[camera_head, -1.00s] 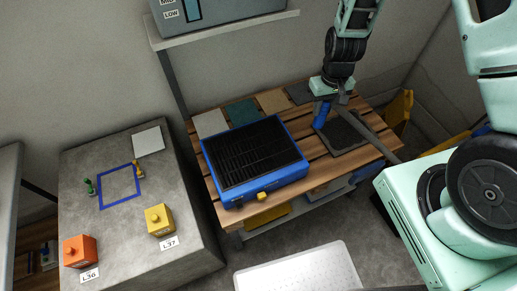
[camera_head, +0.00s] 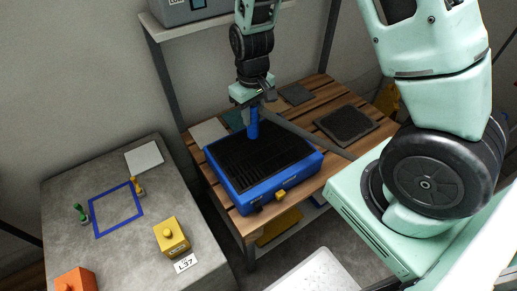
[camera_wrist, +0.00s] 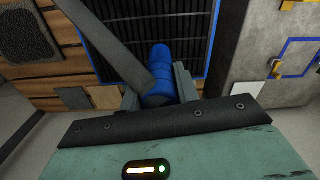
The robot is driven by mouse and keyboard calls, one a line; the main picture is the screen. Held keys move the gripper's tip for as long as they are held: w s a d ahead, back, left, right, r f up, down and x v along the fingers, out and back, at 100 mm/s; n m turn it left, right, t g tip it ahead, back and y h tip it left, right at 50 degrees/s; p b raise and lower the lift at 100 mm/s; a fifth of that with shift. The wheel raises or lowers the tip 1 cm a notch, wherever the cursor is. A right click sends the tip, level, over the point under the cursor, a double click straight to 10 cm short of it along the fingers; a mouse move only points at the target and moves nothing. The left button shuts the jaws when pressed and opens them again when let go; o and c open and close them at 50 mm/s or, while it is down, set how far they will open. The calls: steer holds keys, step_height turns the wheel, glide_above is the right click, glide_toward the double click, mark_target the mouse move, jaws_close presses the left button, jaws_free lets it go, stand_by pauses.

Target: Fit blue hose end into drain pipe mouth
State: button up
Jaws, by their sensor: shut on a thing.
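The blue hose end (camera_head: 253,127) is upright between the fingers of my gripper (camera_head: 254,104), with the dark grey hose (camera_head: 310,138) trailing to the lower right. In the wrist view, the blue hose end (camera_wrist: 161,62) sits between the two fingers of my gripper (camera_wrist: 160,88), and the grey hose (camera_wrist: 105,45) crosses beside it. My gripper is shut on it above the black grille (camera_head: 258,160) of a blue box. I cannot tell whether the lower tip touches the grille. I cannot make out a drain pipe mouth in either view.
The blue box (camera_head: 270,198) stands on a slatted wooden table (camera_head: 312,108) with a dark mat (camera_head: 346,124) at right. A concrete block (camera_head: 125,240) at left bears a yellow box (camera_head: 171,236) and an orange box (camera_head: 75,281). A shelf (camera_head: 190,28) stands behind.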

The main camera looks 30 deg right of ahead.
mark_target(254, 135)
step_height(254, 135, down, 9)
steer(key=shift+r, duration=0.15)
stand_by(0.4)
steer(key=shift+d+f, duration=0.1)
steer(key=shift+f, duration=0.15)
steer(key=o, duration=1)
steer(key=shift+r, duration=0.15)
